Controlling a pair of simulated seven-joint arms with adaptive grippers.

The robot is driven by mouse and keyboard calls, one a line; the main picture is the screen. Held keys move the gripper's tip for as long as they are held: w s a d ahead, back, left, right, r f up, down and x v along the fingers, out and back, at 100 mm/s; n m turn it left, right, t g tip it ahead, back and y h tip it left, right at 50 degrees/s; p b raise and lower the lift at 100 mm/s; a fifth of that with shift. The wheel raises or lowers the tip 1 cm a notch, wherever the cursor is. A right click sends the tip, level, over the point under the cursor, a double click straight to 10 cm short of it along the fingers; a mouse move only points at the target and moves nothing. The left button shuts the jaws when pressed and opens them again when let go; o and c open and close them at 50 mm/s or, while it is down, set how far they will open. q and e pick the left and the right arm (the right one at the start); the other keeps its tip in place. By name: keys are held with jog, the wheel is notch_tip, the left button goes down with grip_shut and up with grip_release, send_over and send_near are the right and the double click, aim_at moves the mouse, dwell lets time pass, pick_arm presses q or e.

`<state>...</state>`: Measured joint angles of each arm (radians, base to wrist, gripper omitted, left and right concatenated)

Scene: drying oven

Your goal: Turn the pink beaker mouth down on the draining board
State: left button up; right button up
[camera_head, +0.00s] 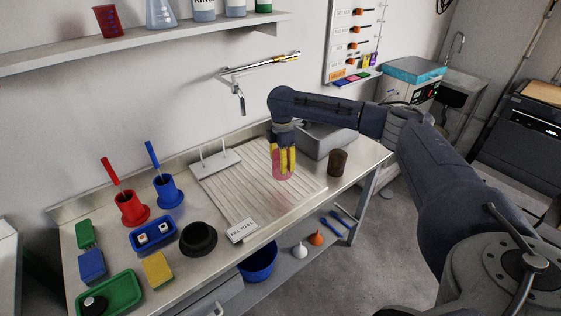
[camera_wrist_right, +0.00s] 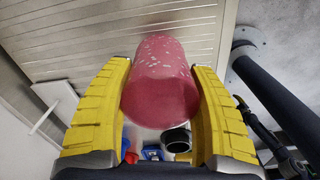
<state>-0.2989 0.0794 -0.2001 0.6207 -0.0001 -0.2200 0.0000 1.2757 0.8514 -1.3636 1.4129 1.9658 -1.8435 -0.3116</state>
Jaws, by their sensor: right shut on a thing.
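The pink beaker (camera_head: 278,168) is held over the right part of the ridged draining board (camera_head: 232,186). My right gripper (camera_head: 288,168) points down, its yellow fingers shut on the beaker. In the right wrist view the translucent beaker (camera_wrist_right: 160,90) sits between the two fingers of the gripper (camera_wrist_right: 163,68), with pale specks on its wall. The board (camera_wrist_right: 85,38) shows behind it. I cannot tell which end is the mouth, or whether the beaker touches the board. My left gripper is not in view.
A brown cup (camera_head: 338,162) stands right of the board, near a grey basin (camera_head: 325,140). A white peg rack (camera_head: 216,163) stands at its back left and a small sign (camera_head: 242,230) at its front. A tap (camera_head: 240,100) hangs above. The board's left and middle are clear.

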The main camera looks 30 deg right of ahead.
jog(key=shift+s+d, duration=0.15)
jog(key=shift+d, duration=0.25)
jog(key=shift+f, duration=0.3)
jog(key=shift+f, duration=2.45)
jog(key=shift+f, duration=0.25)
jog(key=o, duration=1.2)
jog(key=shift+c, duration=0.2)
notch_tip(320, 180, up, 12)
jog(key=shift+f, duration=0.1)
